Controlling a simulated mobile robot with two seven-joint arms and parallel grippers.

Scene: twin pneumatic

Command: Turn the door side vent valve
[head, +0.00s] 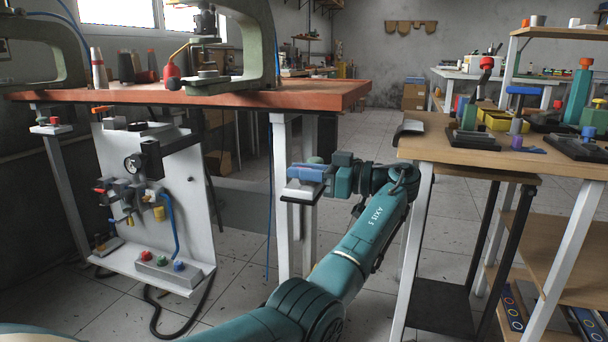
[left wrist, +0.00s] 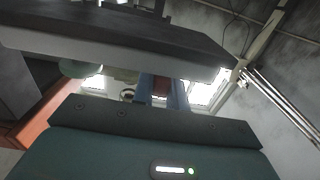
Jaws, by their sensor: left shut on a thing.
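My left gripper (head: 303,184) is in front of the table's near white leg, below the tabletop. It is shut on a blue piece (head: 308,171), with a rounded green part (head: 314,160) just behind. I cannot tell whether the blue piece is the vent valve's handle. In the left wrist view, blue bars (left wrist: 146,90) show between the dark jaws, with a green rounded part (left wrist: 80,68) to their left. A grey pneumatic panel (head: 185,180) stands at left, apart from the gripper, with a gauge (head: 133,164) and small valve fittings (head: 122,192). My right gripper is not in view.
The red-topped table (head: 300,92) carries a green press (head: 262,40). A push-button box (head: 160,262) sits on the panel's foot, with a black cable looping on the floor. A wooden bench (head: 430,140) with tools stands close to my left arm's right side.

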